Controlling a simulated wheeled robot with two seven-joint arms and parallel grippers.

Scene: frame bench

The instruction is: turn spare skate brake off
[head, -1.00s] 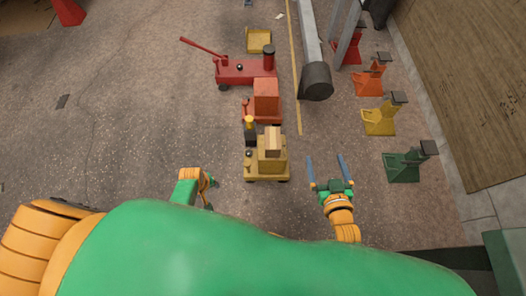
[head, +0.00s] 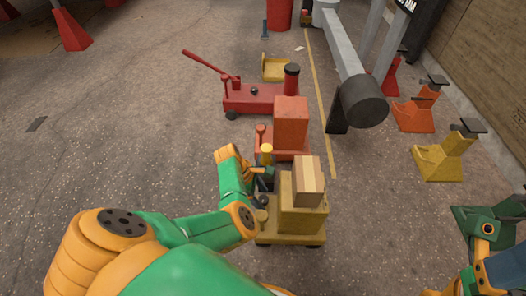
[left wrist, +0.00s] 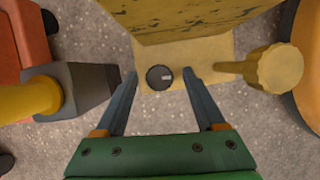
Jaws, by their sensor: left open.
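The yellow skate (head: 287,228) carries a yellow block and a tan-striped box (head: 309,181). My left gripper (left wrist: 161,82) is open. Its two blue fingers stand on either side of the knob, with a gap showing at each side; contact cannot be told. In the head view my left gripper (head: 262,184) is at the skate's left end, its fingers mostly hidden.
A yellow lobed handle (left wrist: 272,68) is right of the knob, and a dark block with a yellow rod (left wrist: 78,90) is left. An orange-red skate (head: 290,125) and red jack (head: 260,97) stand behind. Coloured stands (head: 440,160) line the right.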

